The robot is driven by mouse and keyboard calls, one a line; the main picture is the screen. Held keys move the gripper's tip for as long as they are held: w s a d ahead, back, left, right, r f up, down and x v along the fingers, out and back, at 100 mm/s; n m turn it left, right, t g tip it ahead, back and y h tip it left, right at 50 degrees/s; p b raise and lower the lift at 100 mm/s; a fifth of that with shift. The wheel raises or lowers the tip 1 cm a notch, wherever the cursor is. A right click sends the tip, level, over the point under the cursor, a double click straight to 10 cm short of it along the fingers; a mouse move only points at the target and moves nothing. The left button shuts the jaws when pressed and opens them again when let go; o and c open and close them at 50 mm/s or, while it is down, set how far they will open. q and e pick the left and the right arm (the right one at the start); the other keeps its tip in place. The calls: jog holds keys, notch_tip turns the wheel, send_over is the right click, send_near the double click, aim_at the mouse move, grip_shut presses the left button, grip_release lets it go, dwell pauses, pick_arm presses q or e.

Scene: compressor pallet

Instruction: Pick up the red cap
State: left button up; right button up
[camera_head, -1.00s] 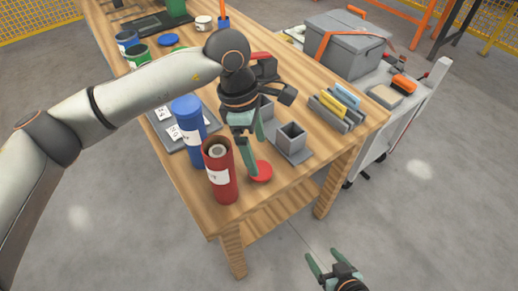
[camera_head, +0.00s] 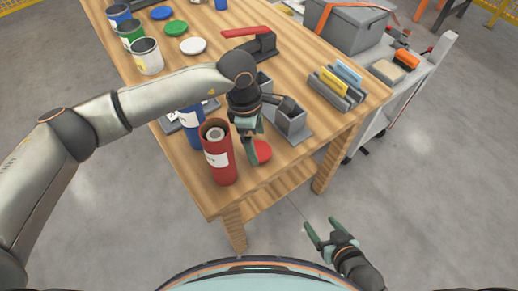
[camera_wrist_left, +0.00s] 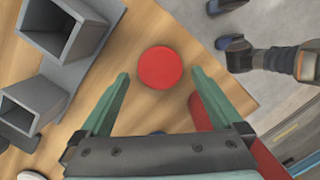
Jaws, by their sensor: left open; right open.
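The red cap (camera_head: 263,151) lies flat on the wooden table near its front corner, just right of the open red canister (camera_head: 221,168). My left gripper (camera_head: 251,152) is over the table at the cap and hides part of it in the head view. In the left wrist view the whole cap (camera_wrist_left: 160,67) shows as a round red disc, centred between and slightly beyond the open green fingertips (camera_wrist_left: 160,76). Nothing is between the fingers' grip. My right gripper (camera_head: 321,224) is open and empty, over the floor off the table's front.
The red canister stands close beside my left gripper, with a blue canister (camera_head: 192,131) behind it. A grey square holder (camera_head: 291,118) is to the right. Several cans and loose caps stand at the back left. A grey rack (camera_head: 336,90) sits near the right edge.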

aim_at(259, 153)
pick_arm(q)
jog(key=shift+d+f, duration=0.15)
jog(key=shift+f, duration=1.3)
jog(key=c, duration=1.2)
jog(key=shift+r, duration=0.1)
